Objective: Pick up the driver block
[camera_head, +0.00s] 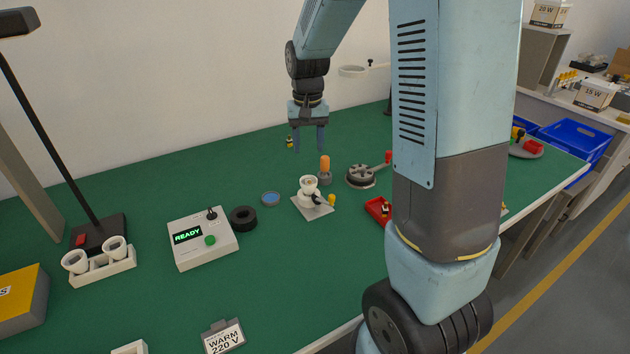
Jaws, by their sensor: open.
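My gripper (309,149) is open and empty, pointing down above the far middle of the green bench. No object is clearly marked as the driver block, and I cannot tell which one it is. A small dark and yellow piece (290,142) shows just left of my gripper's left finger. An orange-topped piece in a grey base (325,170) stands below and a little right of the fingers. A red tray (376,211) with small parts in it is partly hidden behind my arm.
The green bench (290,275) is clear at front middle. A white lamp socket on a plate (311,202), a blue-topped disc (270,199), a black ring (243,217), a round grey fixture (361,176) and a READY box (203,239) stand around. Blue bins (573,138) lie right.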

